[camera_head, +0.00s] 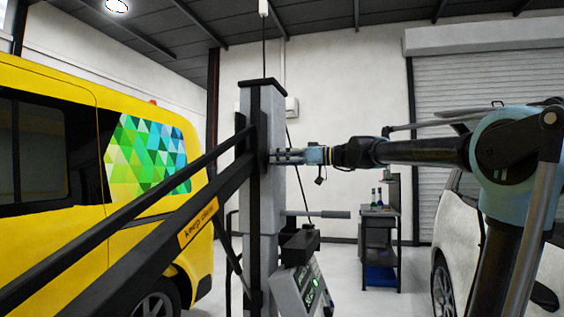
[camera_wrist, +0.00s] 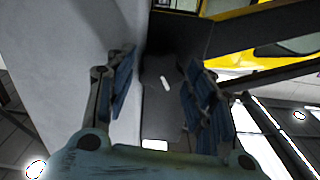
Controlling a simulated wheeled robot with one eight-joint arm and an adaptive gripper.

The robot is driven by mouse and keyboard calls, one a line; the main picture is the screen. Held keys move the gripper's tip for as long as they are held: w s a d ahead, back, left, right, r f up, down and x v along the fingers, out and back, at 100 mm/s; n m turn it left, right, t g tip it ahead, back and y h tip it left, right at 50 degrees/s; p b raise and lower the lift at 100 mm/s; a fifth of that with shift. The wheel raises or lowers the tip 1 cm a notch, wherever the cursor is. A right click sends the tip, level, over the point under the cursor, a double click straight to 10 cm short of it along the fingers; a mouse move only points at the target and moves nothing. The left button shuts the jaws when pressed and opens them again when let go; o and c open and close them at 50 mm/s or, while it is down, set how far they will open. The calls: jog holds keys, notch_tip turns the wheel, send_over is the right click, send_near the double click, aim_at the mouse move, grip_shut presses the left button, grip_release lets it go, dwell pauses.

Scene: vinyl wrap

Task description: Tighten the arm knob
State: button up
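My gripper (camera_head: 284,156) reaches in from the right to the upper part of a grey upright column (camera_head: 261,215). In the wrist view my gripper (camera_wrist: 158,75) has its two blue-padded fingers apart. Between them is a dark grey plate with a small white mark (camera_wrist: 166,83) on the column's side. I cannot make out a distinct knob; one may be hidden by the fingers or blend with the dark plate. Whether the fingertips touch the column is unclear. Two long black arms (camera_head: 150,238) run from the column to the lower left.
A yellow van (camera_head: 75,160) with a coloured triangle graphic stands at left. A control box with a lit display (camera_head: 305,290) sits low by the column, below a grey horizontal bar (camera_head: 318,214). A shelf cart (camera_head: 380,235) and a white car (camera_head: 462,240) are at right.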

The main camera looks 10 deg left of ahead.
jog(key=c, duration=0.4)
jog(key=m, duration=2.3)
jog(key=shift+w+m, duration=0.1)
jog(key=shift+m, duration=0.5)
